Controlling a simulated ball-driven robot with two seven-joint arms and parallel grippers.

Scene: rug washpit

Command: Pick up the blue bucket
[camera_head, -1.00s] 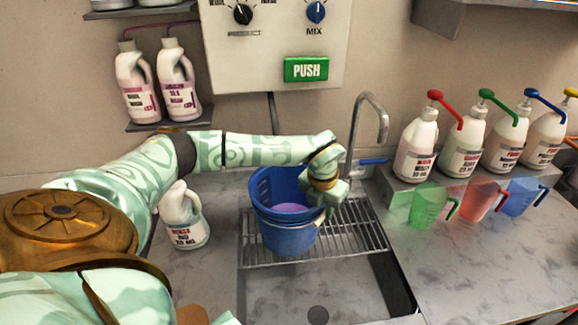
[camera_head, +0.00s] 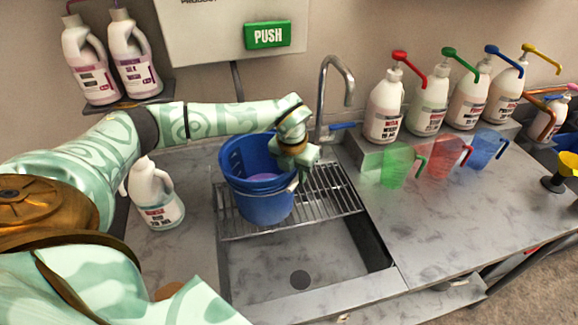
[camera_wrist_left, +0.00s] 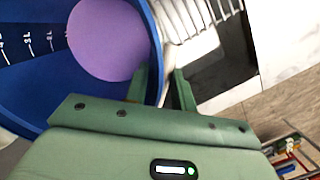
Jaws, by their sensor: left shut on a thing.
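The blue bucket (camera_head: 264,203) stands upright on the wire rack over the sink, with purple liquid (camera_wrist_left: 107,40) inside. My left gripper (camera_head: 300,165) is at the bucket's right rim. In the left wrist view its two fingers (camera_wrist_left: 163,88) sit on either side of the bucket wall (camera_wrist_left: 153,50), one inside and one outside, and it is shut on that wall. The fingertips are partly hidden in the head view. My right gripper is not in view.
The wire rack (camera_head: 335,196) spans the sink (camera_head: 290,262). A tap (camera_head: 322,95) stands just behind my gripper. A white bottle (camera_head: 155,200) is left of the bucket. Pump bottles (camera_head: 384,108) and coloured jugs (camera_head: 398,166) line the right. The counter (camera_head: 440,215) at right front is clear.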

